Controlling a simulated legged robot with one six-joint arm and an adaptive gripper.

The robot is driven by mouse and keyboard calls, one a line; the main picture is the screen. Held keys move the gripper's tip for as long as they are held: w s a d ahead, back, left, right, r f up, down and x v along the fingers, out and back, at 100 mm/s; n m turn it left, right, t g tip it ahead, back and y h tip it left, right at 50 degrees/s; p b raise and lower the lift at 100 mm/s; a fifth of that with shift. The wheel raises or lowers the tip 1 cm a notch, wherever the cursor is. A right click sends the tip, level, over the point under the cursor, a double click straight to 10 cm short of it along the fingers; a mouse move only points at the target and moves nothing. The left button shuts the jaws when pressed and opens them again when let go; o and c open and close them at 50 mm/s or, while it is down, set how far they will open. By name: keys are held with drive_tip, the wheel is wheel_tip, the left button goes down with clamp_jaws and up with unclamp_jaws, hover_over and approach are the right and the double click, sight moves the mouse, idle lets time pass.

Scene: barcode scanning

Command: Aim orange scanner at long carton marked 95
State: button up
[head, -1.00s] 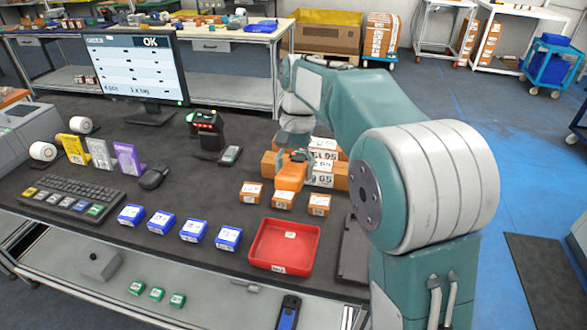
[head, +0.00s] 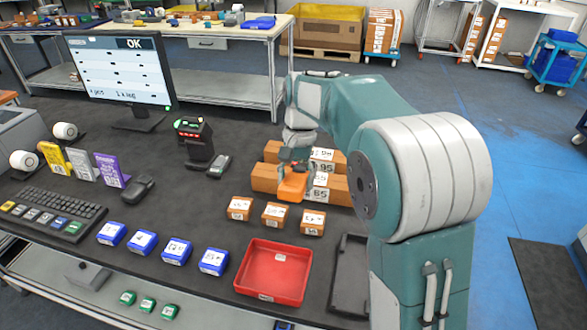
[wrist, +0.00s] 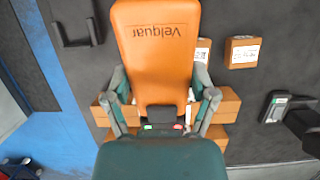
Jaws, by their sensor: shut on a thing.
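My gripper (head: 292,167) is shut on the orange scanner (head: 292,187). In the wrist view, the scanner (wrist: 157,55) shows its broad face marked "Velquar", with finger linkages on both sides. Long brown cartons with white labels lie behind and below it in the head view: a front one (head: 263,178) and one farther back (head: 271,150). A label reading about 95 (head: 324,167) shows right of the scanner; gripper and scanner hide the cartons' middles. In the wrist view, carton ends (wrist: 226,105) stick out beside the fingers. I cannot tell where the scanner's window points.
Small labelled brown boxes (head: 273,215) stand in front of the cartons, with a red tray (head: 272,274) nearer. A black scanner stand (head: 198,142) and a handheld device (head: 219,166) are at left. The monitor (head: 122,72) reads OK.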

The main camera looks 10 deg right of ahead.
sight(295, 178)
drive_tip(key=shift+f, duration=0.8)
drive_tip(key=shift+a+f, duration=0.2)
drive_tip(key=shift+f, duration=0.2)
drive_tip(key=shift+r, duration=0.1)
wheel_tip(295, 178, up, 12)
drive_tip(key=shift+d+f, duration=0.1)
